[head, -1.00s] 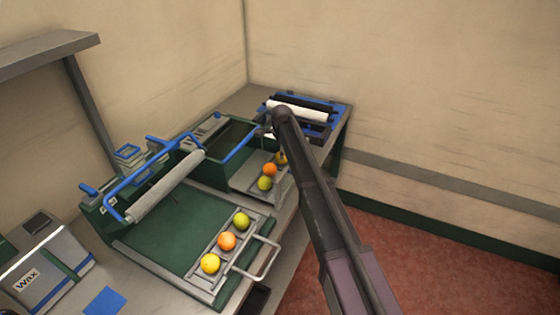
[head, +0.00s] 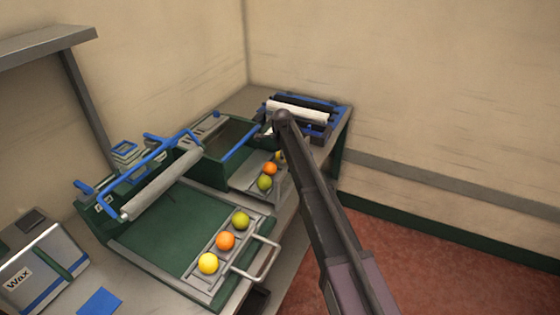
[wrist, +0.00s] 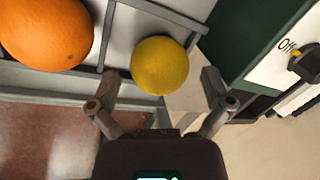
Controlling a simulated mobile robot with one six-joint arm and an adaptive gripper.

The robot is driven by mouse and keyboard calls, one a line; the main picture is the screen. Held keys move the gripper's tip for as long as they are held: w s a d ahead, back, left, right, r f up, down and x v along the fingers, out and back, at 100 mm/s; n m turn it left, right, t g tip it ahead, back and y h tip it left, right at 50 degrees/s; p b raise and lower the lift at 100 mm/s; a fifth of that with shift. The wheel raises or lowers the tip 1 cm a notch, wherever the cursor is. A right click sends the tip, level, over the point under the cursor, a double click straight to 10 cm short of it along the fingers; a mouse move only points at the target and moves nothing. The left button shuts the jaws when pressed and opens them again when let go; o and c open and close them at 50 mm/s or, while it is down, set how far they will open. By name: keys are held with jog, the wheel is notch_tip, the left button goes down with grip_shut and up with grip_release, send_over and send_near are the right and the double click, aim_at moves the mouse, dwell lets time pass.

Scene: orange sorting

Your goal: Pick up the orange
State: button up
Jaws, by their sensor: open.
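In the wrist view an orange (wrist: 45,32) sits in a tray compartment at the upper left, outside my gripper's fingers. A yellow fruit (wrist: 160,66) sits in the compartment beside it, just ahead of the fingertips. My gripper (wrist: 159,82) is open and empty, its fingers spread either side of the yellow fruit's lower part. In the head view the far tray holds an orange (head: 269,169) between a green fruit (head: 264,183) and a partly hidden yellow one (head: 280,156). The near tray holds another orange (head: 225,241).
The near tray also holds a green fruit (head: 240,220) and a yellow fruit (head: 208,264), beside a metal handle (head: 262,262). A roller (head: 165,185) spans the near machine. A wax box (head: 42,265) stands at left. An Off switch panel (wrist: 285,60) is right of my gripper.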

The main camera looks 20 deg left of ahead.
jog(key=shift+b+x, duration=0.75)
jog(key=shift+x, duration=0.3)
jog(key=c, duration=1)
